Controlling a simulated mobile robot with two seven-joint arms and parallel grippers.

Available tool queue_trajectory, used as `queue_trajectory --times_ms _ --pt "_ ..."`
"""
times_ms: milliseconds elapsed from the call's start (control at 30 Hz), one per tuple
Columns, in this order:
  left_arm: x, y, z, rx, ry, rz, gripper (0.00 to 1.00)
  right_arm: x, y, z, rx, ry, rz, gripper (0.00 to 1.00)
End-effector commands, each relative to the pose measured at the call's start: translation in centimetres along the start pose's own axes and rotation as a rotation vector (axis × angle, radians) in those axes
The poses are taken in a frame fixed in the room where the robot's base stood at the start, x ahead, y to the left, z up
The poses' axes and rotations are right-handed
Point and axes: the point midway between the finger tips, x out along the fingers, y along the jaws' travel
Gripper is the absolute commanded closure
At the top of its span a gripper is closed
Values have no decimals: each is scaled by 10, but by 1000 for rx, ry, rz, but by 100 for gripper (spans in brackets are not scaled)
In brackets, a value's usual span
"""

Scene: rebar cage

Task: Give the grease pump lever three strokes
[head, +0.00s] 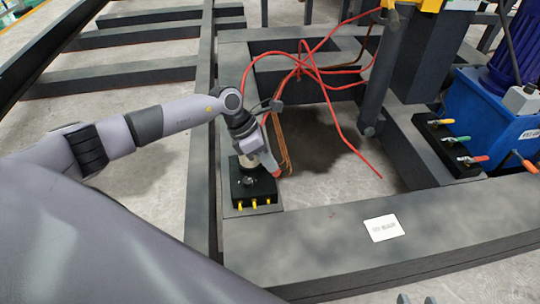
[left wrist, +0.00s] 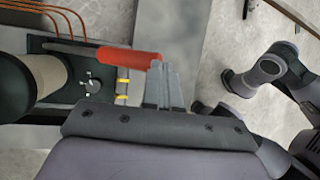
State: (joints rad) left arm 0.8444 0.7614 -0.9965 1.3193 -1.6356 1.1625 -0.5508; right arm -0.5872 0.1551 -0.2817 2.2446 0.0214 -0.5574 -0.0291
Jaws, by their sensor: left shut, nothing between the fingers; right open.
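The grease pump (head: 253,192) is a black block on the dark steel frame, with yellow-marked fittings on its near face. Its pale cylinder (left wrist: 38,85) shows at the left in the left wrist view. In the head view my left wrist hides part of the pump. My right gripper (head: 416,299) is open, with only its tips showing at the bottom edge.
Red hoses (head: 318,70) loop over the frame behind the pump. A blue unit (head: 485,115) with a valve block (head: 447,145) and coloured handles stands at the right. A white label (head: 383,228) lies on the front beam (head: 320,240), which is otherwise clear.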

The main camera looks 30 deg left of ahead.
Motion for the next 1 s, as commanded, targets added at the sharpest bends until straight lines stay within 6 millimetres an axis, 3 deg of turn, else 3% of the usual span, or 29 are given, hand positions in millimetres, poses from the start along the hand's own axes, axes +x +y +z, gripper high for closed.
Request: queue_trajectory --times_ms 1000 --pt "23 -11 -12 0 1 1 100 2 0 3 0 0 0 57"
